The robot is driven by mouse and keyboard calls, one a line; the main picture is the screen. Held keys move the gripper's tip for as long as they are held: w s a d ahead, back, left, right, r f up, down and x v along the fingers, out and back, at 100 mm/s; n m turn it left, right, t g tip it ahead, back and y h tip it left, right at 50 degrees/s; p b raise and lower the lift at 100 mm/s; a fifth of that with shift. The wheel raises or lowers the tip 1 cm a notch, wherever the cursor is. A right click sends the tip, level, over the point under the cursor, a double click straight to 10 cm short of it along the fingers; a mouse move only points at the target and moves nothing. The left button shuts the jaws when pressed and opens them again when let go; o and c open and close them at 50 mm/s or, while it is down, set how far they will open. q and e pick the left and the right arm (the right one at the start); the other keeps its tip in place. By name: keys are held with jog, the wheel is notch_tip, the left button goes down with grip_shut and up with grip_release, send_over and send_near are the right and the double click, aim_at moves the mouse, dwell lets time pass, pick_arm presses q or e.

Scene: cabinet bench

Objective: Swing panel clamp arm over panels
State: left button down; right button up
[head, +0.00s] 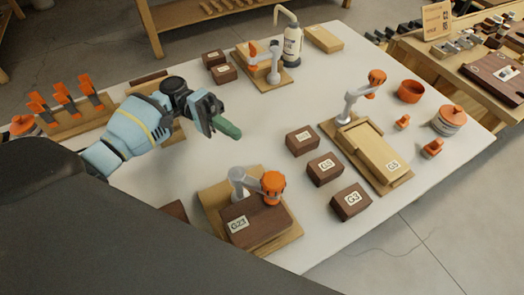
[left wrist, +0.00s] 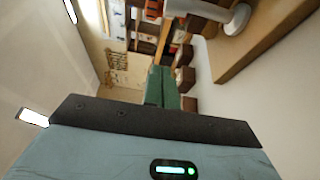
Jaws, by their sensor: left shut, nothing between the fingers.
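My left gripper (head: 226,127) is shut and empty, its green fingers held above the middle-left of the table; they also show in the left wrist view (left wrist: 162,88). The right clamp arm (head: 362,92) is grey with an orange knob and points away from the light wood panels (head: 380,150) marked G5. The back clamp (head: 265,64) stands on another wooden base. My gripper touches none of them. The left wrist view shows part of a grey clamp (left wrist: 232,20).
Several dark labelled blocks (head: 325,169) stand mid-table. A white bottle (head: 292,46) stands at the back. An orange bowl (head: 411,91) and an orange-lidded jar (head: 449,120) are at the right. A rack of orange-handled tools (head: 68,92) is at the left. The table between gripper and right clamp is clear.

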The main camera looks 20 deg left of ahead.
aim_at(255, 184)
pick_arm(q)
jog(key=shift+f, duration=0.4)
pick_arm(e)
jog(key=shift+s+d+f, duration=0.1)
jog(key=shift+s+f, duration=0.15)
jog(key=shift+f, duration=0.05)
pick_arm(q)
jog(key=shift+d, duration=0.15)
pick_arm(e)
jog(key=shift+r, duration=0.1)
